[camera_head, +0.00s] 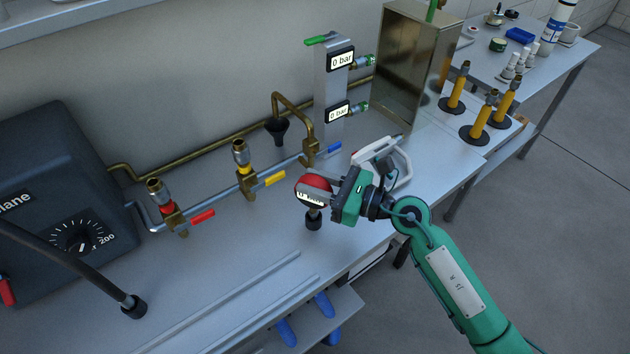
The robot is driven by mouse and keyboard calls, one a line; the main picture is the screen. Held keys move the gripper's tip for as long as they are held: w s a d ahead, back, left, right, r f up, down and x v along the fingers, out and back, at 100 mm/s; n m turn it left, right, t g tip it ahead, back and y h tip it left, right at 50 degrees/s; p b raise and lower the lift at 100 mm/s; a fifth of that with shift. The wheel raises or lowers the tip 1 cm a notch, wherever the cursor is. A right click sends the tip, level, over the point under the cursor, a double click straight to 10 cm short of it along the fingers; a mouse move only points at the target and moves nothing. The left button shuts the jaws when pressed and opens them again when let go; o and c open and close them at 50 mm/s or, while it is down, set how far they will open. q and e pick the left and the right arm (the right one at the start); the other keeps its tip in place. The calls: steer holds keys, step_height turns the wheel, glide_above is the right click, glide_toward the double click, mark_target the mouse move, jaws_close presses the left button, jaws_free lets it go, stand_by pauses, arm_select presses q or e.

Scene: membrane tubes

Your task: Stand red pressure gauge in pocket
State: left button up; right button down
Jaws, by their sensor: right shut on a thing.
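The red pressure gauge (314,182), with a white dial partly showing, is in the jaws of my right gripper (322,190) above the bench. The gripper is shut on its round body from the right. A short stem points down from the gauge to a small black cup-like piece (313,222) by the bench top. I cannot tell whether this piece is the pocket, or whether the gauge rests in it. My left gripper is not in view.
A dark box with a dial (60,200) stands at the left. A pipe with red, yellow and blue valve handles (270,179) runs behind the gauge. A steel box (411,65) and yellow-bodied tubes (477,122) stand at the right. Rails (230,300) lie in front.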

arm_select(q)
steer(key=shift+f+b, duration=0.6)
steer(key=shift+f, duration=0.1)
arm_select(e)
steer(key=shift+f, duration=0.8)
steer(key=c, duration=1)
jaws_free()
